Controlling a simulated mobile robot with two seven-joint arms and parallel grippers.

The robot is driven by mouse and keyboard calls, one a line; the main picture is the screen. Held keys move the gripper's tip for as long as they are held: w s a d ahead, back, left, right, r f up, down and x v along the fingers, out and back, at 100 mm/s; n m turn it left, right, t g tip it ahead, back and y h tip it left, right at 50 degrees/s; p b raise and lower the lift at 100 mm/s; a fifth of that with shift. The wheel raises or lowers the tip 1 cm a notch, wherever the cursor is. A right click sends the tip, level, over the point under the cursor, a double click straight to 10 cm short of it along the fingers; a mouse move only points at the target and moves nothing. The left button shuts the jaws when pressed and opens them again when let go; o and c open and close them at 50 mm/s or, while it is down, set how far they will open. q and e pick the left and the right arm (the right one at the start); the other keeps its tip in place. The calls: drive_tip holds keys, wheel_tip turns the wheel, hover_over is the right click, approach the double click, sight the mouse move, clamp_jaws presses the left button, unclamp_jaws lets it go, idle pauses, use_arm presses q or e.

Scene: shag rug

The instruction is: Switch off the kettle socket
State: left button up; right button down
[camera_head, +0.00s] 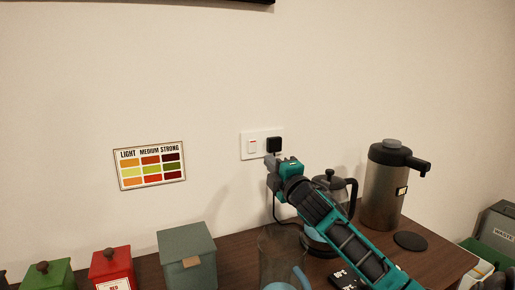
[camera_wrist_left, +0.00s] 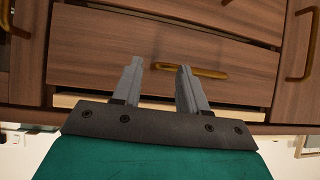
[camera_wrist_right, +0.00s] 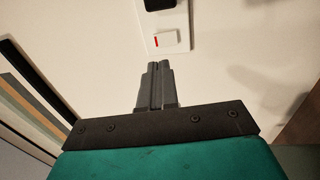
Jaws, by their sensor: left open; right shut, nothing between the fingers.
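The white wall socket (camera_head: 248,154) holds a black plug (camera_head: 274,144) on its right and a white rocker switch (camera_head: 252,146) on its left. The switch shows a red strip in the right wrist view (camera_wrist_right: 166,40). My right gripper (camera_head: 271,162) is shut and empty, just below the socket; its tips (camera_wrist_right: 154,67) point at the plate, with a gap short of the switch in that view. The kettle (camera_head: 338,188), partly hidden by my right arm, stands on the counter; a black cord runs down from the plug. My left gripper (camera_wrist_left: 158,68) is open and empty, facing wooden drawers.
The counter (camera_head: 237,245) carries a grey-green box (camera_head: 187,255), a red canister (camera_head: 111,268), a green canister (camera_head: 45,277), a glass jug (camera_head: 277,262) and a steel flask (camera_head: 382,195). A colour chart (camera_head: 150,166) hangs on the wall. The wall around the socket is clear.

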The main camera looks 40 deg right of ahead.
sight(253, 144)
drive_tip(key=p+x, duration=0.1)
drive_tip(key=x, duration=0.8)
drive_tip(key=shift+w, duration=0.2)
